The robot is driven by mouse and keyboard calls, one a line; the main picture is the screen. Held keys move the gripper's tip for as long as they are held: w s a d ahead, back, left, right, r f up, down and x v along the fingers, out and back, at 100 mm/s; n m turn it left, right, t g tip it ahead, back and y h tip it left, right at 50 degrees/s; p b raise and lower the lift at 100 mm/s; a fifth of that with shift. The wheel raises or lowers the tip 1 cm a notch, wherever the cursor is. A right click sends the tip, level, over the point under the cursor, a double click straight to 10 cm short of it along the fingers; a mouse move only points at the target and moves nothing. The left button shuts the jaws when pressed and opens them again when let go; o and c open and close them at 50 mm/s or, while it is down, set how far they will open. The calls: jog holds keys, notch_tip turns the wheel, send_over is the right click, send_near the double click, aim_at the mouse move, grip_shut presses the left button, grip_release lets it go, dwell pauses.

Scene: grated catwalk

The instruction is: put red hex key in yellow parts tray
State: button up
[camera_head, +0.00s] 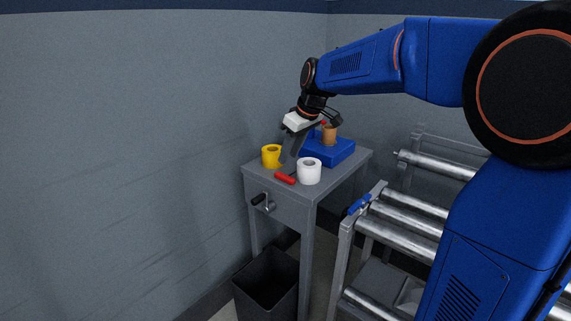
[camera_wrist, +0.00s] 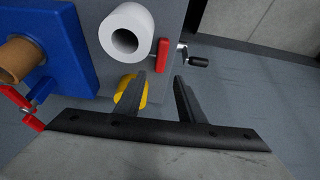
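A red-handled tool (camera_head: 285,178), which looks like the hex key, lies near the front edge of a small grey table. Its red handle also shows in the wrist view (camera_wrist: 162,56), ahead of my fingertips beside a white roll. My gripper (camera_head: 291,148) is above the table, pointing down. In the wrist view my gripper (camera_wrist: 160,76) has its fingers apart with nothing between them. A yellow round, hollow object (camera_head: 271,156) stands at the table's left; my finger partly hides it in the wrist view (camera_wrist: 125,90). I cannot make out a yellow tray.
A white roll (camera_head: 309,171) stands right beside the red tool. A blue block (camera_head: 328,150) with a brown roll (camera_head: 329,135) sits behind. A crank handle (camera_head: 263,202) juts from the table front. A dark bin (camera_head: 268,283) is below; a roller conveyor (camera_head: 405,225) is at right.

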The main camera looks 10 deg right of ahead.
jog(key=shift+v, duration=2.05)
